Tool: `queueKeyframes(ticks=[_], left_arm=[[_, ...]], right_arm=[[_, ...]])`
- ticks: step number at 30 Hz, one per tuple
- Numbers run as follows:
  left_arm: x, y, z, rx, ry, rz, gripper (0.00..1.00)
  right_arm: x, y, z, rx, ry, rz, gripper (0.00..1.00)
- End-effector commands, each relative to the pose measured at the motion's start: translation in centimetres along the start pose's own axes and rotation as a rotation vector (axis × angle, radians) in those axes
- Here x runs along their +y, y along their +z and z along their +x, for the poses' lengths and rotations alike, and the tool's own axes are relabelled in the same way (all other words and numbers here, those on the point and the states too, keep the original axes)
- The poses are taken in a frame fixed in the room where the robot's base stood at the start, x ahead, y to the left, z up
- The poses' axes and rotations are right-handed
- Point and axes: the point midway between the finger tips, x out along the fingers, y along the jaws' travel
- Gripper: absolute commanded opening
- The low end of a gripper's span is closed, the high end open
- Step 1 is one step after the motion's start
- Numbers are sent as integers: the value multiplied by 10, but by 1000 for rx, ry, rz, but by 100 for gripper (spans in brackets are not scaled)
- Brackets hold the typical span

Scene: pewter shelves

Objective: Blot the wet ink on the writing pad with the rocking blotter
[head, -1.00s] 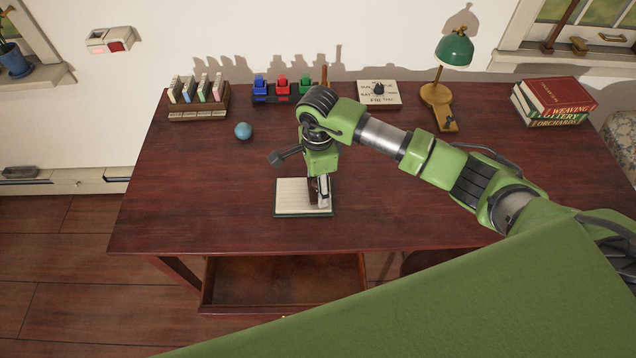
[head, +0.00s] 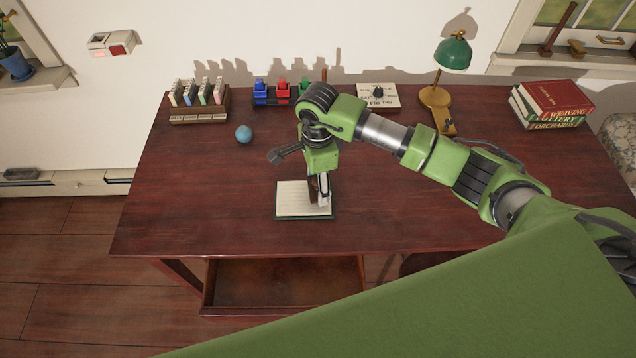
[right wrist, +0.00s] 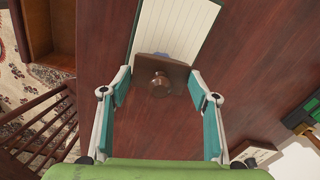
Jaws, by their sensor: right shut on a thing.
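The writing pad (head: 292,201), pale and lined with a dark green edge, lies near the front of the desk. The brown rocking blotter (head: 313,190) is at the pad's right part, partly hidden by my right gripper (head: 321,194). In the right wrist view, the blotter (right wrist: 146,68) with its round knob (right wrist: 159,84) sits between the fingers of my right gripper (right wrist: 160,80), which is shut on it. A patch of blue ink (right wrist: 180,50) shows on the pad (right wrist: 172,25) just beyond the blotter, which partly hides it. My left gripper is not in view.
A blue ball (head: 243,133) lies on the desk (head: 190,200) behind the pad. Along the back stand a slotted rack (head: 199,117), coloured stamps (head: 282,90), a calendar block (head: 377,96), a green lamp (head: 453,54) and books (head: 552,103). An open drawer (head: 283,285) is below the front edge.

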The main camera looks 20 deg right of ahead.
Motion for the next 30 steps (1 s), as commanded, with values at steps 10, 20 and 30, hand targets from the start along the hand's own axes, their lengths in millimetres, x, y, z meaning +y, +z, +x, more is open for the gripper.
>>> queueKeyframes(ticks=[10,20,30], left_arm=[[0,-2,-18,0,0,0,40],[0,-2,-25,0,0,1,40],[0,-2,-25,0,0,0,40]], right_arm=[[-1,0,-32,0,-2,-1,38],[0,0,-48,0,-2,0,38],[0,0,-47,-1,-2,0,38]])
